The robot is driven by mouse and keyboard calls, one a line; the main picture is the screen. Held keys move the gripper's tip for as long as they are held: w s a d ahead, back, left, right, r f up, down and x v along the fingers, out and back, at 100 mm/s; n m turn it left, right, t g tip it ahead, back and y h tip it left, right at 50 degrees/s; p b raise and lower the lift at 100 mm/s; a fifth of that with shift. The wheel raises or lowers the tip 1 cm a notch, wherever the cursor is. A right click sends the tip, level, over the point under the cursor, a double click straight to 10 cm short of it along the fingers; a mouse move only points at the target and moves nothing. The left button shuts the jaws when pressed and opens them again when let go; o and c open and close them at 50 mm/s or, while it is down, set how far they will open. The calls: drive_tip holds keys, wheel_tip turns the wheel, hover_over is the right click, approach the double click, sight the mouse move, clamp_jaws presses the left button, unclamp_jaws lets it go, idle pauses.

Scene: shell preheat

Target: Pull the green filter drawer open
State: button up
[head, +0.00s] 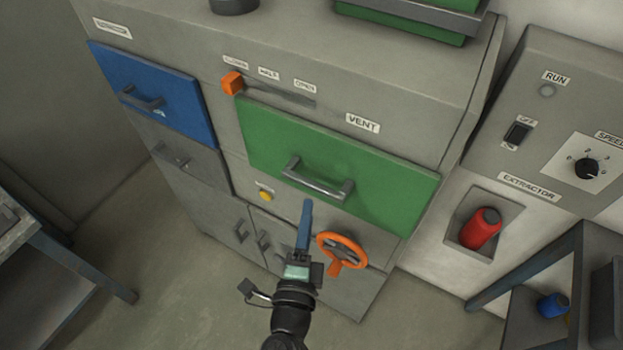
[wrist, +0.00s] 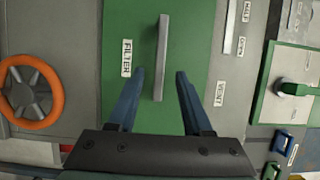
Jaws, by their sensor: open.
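The green filter drawer (head: 385,185) is a wide green front on the grey cabinet, and it looks shut. Its grey bar handle (head: 318,182) lies across its middle. In the wrist view the green front (wrist: 195,35) carries a FILTER label, and the handle (wrist: 161,60) stands upright in the picture. My gripper (head: 307,203) is open and empty, just below the handle in the head view. In the wrist view its blue fingers (wrist: 160,72) appear on either side of the handle. I cannot tell whether the tips reach around it.
An orange handwheel (head: 342,252) sits below the drawer, right of my gripper. A blue drawer (head: 155,92) is at the left, an orange vent slider (head: 232,83) above. A control box (head: 550,110) and red cylinder (head: 481,228) are at the right. The floor (head: 170,285) is clear at lower left.

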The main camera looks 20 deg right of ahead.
sight(311, 189)
drive_tip(key=x, duration=0.8)
drive_tip(key=shift+w+p, duration=0.1)
drive_tip(key=shift+p, duration=0.25)
drive_tip(key=shift+c, duration=0.2)
clamp_jaws()
idle(0.8)
